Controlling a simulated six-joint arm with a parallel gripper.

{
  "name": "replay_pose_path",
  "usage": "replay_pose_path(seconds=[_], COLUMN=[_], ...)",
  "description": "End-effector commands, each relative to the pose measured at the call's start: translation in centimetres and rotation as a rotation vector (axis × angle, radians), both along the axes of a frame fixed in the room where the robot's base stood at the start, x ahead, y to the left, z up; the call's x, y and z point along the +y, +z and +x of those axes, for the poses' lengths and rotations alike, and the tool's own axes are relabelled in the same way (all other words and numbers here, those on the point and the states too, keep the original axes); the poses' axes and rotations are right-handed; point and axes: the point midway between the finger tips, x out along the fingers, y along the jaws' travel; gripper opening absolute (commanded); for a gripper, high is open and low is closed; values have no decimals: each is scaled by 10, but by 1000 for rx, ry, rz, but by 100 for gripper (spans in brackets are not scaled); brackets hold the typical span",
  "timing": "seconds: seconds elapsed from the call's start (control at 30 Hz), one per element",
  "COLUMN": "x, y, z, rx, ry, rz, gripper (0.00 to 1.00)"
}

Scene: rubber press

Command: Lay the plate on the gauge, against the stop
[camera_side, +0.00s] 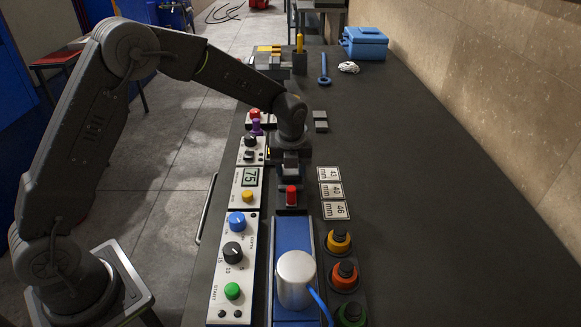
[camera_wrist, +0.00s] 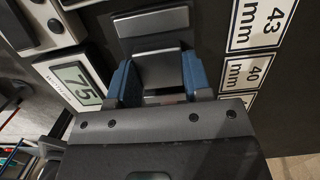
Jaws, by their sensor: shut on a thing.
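My gripper (camera_wrist: 159,72) has blue finger pads on both sides of a grey metal plate (camera_wrist: 158,66) and is shut on it. The plate's far edge lies close to a lighter grey flat surface (camera_wrist: 152,20), which may be part of the gauge; I cannot tell whether they touch. In the side view my gripper (camera_side: 290,180) points down above the bench, between the display panel and the number cards, and the plate is mostly hidden by it. The stop cannot be made out clearly.
A display reading 75 (camera_side: 249,177) is on the left. Cards marked 43, 40 and 46 mm (camera_side: 331,190) lie on the right. A red part (camera_side: 291,195) stands just in front of my gripper, before the blue press bed (camera_side: 292,234). Two grey blocks (camera_side: 320,121) lie behind.

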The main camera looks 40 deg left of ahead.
Motion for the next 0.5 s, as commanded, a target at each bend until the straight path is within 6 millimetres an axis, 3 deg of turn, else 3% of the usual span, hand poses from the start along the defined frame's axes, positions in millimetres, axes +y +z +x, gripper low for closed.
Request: replay_pose_path(seconds=[0.13,0.17,0.4,0.5], x=[0,0,0,0], y=[-3,-3,-3,-3], z=[0,0,0,0], rx=[-1,0,0,0], ry=[0,0,0,0], rz=[0,0,0,0], gripper=[14,47,70,71])
